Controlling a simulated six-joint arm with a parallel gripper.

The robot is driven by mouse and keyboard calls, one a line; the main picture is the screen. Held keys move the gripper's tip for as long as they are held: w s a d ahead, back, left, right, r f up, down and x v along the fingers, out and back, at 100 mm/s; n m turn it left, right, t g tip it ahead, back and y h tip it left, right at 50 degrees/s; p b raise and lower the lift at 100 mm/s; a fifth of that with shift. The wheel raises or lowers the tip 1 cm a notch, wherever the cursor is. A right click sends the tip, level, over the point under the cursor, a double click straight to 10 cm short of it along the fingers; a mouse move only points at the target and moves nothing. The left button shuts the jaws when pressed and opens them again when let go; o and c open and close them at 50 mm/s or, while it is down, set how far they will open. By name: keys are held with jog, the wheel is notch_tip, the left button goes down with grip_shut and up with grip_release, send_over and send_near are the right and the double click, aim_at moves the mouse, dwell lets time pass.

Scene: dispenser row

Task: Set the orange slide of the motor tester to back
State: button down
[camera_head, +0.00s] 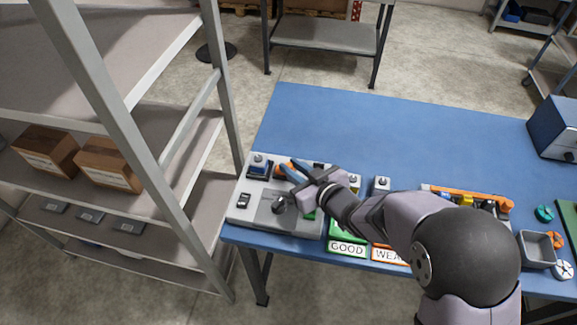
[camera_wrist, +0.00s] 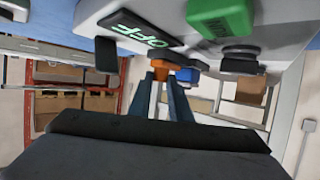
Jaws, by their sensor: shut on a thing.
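The motor tester (camera_head: 240,208) is a light grey box at the near left of the blue table. Its orange slide (camera_head: 281,172) shows beside my gripper (camera_head: 288,171) in the head view, partly hidden by it. In the wrist view the orange slide (camera_wrist: 157,72) is between the two dark fingers of my gripper (camera_wrist: 166,80), which are shut on it. The wrist view also shows a display reading OFF (camera_wrist: 141,30) and a green block (camera_wrist: 220,18) on the tester. My wrist covers part of the tester's right side in the head view.
Green GOOD (camera_head: 347,249) and orange WEAK (camera_head: 388,255) labels are to the right. A metal shelf (camera_head: 215,110) stands close on the left. The table's back (camera_head: 400,130) is clear.

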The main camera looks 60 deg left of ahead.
jog(key=c, duration=1.9)
grip_release()
jog(key=shift+w+d+f, duration=0.1)
jog(key=shift+w, duration=0.05)
jog(key=shift+d, duration=0.1)
jog(key=shift+b+v, duration=0.9)
jog(key=shift+v, duration=2.7)
